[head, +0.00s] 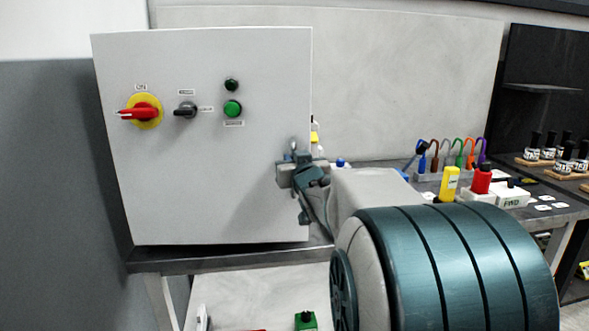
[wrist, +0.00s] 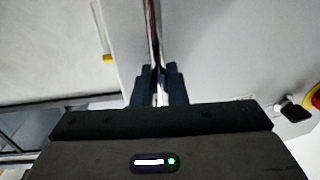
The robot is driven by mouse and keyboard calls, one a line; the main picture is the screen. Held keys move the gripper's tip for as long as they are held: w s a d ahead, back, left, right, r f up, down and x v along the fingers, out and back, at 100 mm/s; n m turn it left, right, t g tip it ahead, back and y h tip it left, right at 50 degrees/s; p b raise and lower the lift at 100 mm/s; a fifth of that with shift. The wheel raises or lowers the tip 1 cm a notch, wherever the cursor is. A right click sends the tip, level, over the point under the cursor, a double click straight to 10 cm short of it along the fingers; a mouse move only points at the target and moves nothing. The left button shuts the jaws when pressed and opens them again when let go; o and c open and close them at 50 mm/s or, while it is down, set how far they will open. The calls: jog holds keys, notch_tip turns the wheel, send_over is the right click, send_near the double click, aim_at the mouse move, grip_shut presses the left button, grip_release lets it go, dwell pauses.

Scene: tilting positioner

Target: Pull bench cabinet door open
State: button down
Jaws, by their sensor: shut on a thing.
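The bench cabinet door (head: 205,185) is a large pale grey panel at the left of the head view. It carries a red and yellow switch, a black knob and green buttons. My gripper (head: 292,174) is at its right edge, below mid-height. In the wrist view the door face (wrist: 215,50) fills the right side, and a thin shiny strip (wrist: 153,35) runs down between the fingers. My gripper (wrist: 159,88) is shut on this strip at the door's edge. My gripper's body hides part of the grip, and I cannot tell how wide any door gap is.
The cabinet stands on a dark-edged bench (head: 240,259). To the right are a rack of coloured hooked tools (head: 455,160), a yellow bottle (head: 448,184) and a red bottle (head: 481,179). Black-capped jars (head: 548,148) stand on a dark shelf. A grey wall (head: 45,180) lies left of the door.

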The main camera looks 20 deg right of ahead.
jog(key=s+a+b, duration=0.5)
jog(key=s+a, duration=0.4)
jog(key=s, duration=0.3)
jog(key=shift+r, duration=0.2)
jog(key=c, duration=1.6)
grip_release()
jog(key=shift+a, duration=0.1)
jog(key=shift+o, duration=0.2)
jog(key=shift+f+m+h, duration=0.1)
jog(key=shift+m+h, duration=0.2)
